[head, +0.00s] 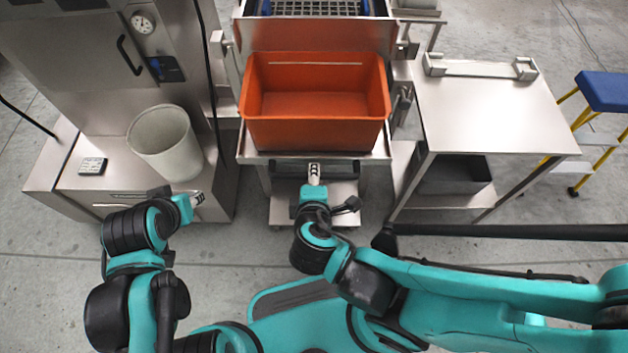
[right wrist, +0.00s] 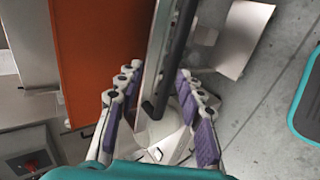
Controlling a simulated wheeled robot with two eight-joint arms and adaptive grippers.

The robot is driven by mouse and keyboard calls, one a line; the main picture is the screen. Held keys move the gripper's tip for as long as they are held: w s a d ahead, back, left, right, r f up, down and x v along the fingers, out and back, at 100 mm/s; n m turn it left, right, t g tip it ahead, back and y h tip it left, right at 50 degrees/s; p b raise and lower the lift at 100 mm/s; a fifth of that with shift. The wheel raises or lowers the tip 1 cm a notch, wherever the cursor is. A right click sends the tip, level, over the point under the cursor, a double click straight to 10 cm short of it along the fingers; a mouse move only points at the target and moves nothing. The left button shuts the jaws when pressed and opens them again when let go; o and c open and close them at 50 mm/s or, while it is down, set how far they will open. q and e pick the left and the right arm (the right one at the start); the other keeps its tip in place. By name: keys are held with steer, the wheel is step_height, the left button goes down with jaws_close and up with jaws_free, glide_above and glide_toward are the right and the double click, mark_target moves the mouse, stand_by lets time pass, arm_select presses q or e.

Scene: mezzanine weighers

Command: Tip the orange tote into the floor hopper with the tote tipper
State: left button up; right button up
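The empty orange tote (head: 316,132) stands upright on the steel cradle of the tote tipper (head: 375,157) in the head view. Its orange wall (right wrist: 100,60) fills the upper left of the right wrist view. A dark bar (head: 346,168) runs along the tipper's front below the tote. My right gripper (head: 314,170) is at this bar. In the right wrist view its fingers (right wrist: 160,110) are spread, with the dark bar between them; I cannot tell whether they touch it. My left gripper (head: 197,199) is low at the left, away from the tote; its fingers are too small to read.
A dark grid in a steel frame (head: 318,8), perhaps the hopper, is behind the tote. A pale bin (head: 163,140) stands on the steel ledge at left. A steel table (head: 490,115) and a blue-topped step (head: 605,90) are at right. The front floor is clear.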

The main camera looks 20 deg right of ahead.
steer(key=shift+s, duration=0.1)
steer(key=v, duration=1.2)
stand_by(0.4)
